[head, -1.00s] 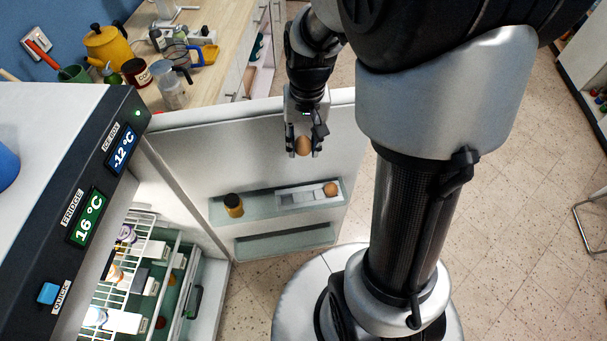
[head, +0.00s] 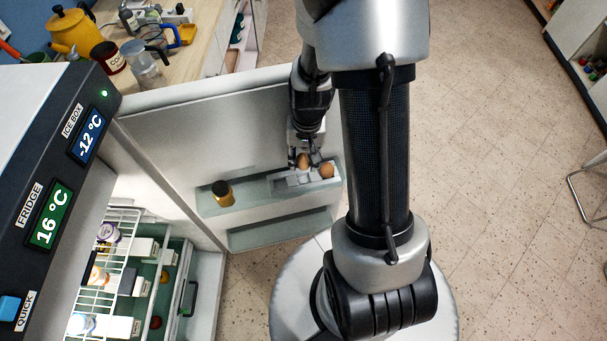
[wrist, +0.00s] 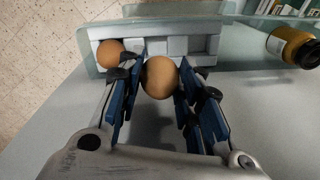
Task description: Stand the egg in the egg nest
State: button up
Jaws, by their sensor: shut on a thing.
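A brown egg (wrist: 160,78) is held between the blue-padded fingers of my gripper (wrist: 158,90). In the head view the held egg (head: 303,160) is over the white egg nest (head: 290,180) on the upper door shelf. The egg nest in the wrist view (wrist: 204,60) has several square pockets. A second brown egg (wrist: 110,53) sits in the nest's left end in the wrist view; in the head view this egg (head: 326,170) is just right of my gripper (head: 304,162). I cannot tell whether the held egg touches the nest.
A yellow jar with a dark lid (head: 223,193) stands on the same shelf (head: 250,186); it also shows in the wrist view (wrist: 292,46). The lower door shelf (head: 280,230) looks empty. The open fridge door (head: 200,140) rises behind the shelves.

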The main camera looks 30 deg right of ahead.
jog(key=shift+f+b, duration=1.1)
jog(key=shift+f, duration=2.3)
jog(key=shift+f+b, duration=0.45)
jog(key=o, duration=1.1)
jog(key=shift+c, duration=0.2)
jog(key=shift+r, duration=0.1)
